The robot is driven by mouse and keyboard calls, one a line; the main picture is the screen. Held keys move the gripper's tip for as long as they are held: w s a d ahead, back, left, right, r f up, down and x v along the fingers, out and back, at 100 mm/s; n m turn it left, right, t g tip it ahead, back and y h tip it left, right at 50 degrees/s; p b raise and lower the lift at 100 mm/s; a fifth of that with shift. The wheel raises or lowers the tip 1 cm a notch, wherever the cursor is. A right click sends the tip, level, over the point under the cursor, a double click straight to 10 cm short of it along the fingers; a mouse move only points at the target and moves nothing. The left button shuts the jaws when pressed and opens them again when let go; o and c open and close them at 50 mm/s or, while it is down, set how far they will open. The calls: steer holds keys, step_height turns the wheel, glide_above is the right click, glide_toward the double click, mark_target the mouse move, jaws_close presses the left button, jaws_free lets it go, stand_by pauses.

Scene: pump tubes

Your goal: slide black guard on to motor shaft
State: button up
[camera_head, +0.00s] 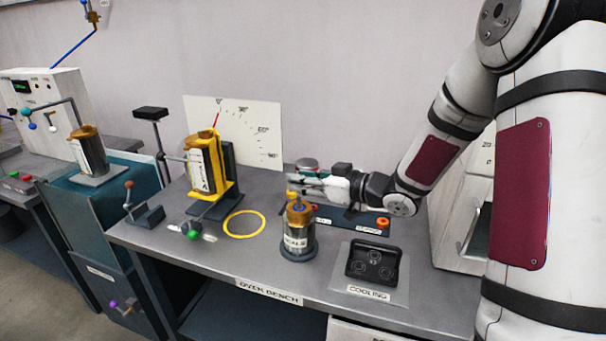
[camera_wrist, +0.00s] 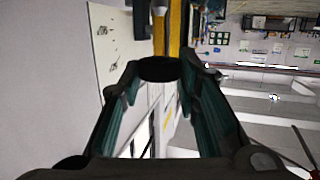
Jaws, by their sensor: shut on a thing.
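In the wrist view a dark round piece, which looks like the black guard (camera_wrist: 158,68), sits between the fingertips of my gripper (camera_wrist: 160,75). In the head view my gripper (camera_head: 294,181) is level above the bench, pointing left, and the guard is too small to make out there. Just below and in front of it stands a silver cylinder with an amber top (camera_head: 298,240), upright on a dark round base. A similar cylinder in a yellow frame (camera_head: 205,165) stands farther left. I cannot tell which part is the motor shaft.
A yellow ring (camera_head: 244,224) lies flat on the oven bench (camera_head: 200,257). A white dial board (camera_head: 255,135) stands at the back. A black cooling tray (camera_head: 372,262) is at front right. A lever block (camera_head: 146,213) and a green-ended part (camera_head: 193,235) are at left.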

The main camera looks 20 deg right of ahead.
steer(key=shift+f+b, duration=0.7)
steer(key=shift+f, duration=0.9)
steer(key=shift+p, duration=0.75)
stand_by(0.6)
steer(key=shift+f+b, duration=0.75)
steer(key=shift+f, duration=0.5)
steer(key=o, duration=1)
steer(key=shift+c, duration=0.2)
steer(key=v, duration=1.2)
steer(key=shift+w+d, duration=0.1)
